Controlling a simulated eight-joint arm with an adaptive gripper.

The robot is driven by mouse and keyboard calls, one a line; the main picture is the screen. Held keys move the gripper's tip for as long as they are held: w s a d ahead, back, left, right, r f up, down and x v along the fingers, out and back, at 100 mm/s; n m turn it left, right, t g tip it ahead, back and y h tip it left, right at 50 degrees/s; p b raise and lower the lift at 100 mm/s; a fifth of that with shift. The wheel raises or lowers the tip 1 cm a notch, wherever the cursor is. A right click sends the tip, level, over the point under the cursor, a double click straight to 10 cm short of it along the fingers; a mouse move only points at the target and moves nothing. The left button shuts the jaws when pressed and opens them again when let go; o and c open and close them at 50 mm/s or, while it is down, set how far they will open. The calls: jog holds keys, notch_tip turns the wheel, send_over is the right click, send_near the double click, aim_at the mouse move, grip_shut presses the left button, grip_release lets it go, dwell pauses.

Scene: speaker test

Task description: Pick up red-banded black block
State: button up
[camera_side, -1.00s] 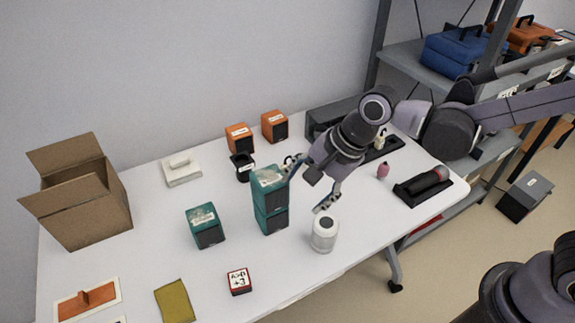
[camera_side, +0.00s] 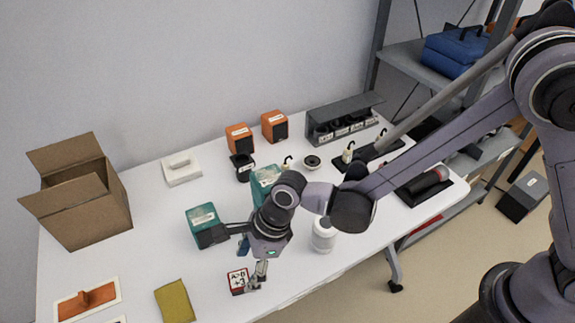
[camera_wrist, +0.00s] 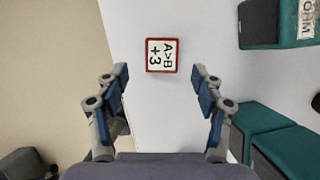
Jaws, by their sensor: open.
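The red-banded black block (camera_side: 237,281) sits on the white table near its front edge, with a white top label reading "A>B +3". In the wrist view the block (camera_wrist: 161,55) lies ahead of my gripper, centred between the lines of its two fingers. My gripper (camera_wrist: 160,84) is open and empty, with blue pads on both fingers. In the side view my gripper (camera_side: 251,262) hangs just above and beside the block, and one finger partly overlaps its right side. I cannot tell from that view whether it touches.
Teal boxes (camera_side: 202,217) stand behind the block, close to my gripper, and a stack of them is partly hidden by my arm. A white cylinder (camera_side: 323,238) stands to the right. An olive cloth (camera_side: 174,301) lies to the left. The front table edge is close.

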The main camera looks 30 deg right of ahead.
aim_at(239, 279)
jog(key=shift+x, duration=3)
jog(key=shift+w+a, duration=0.15)
jog(key=c, duration=1.2)
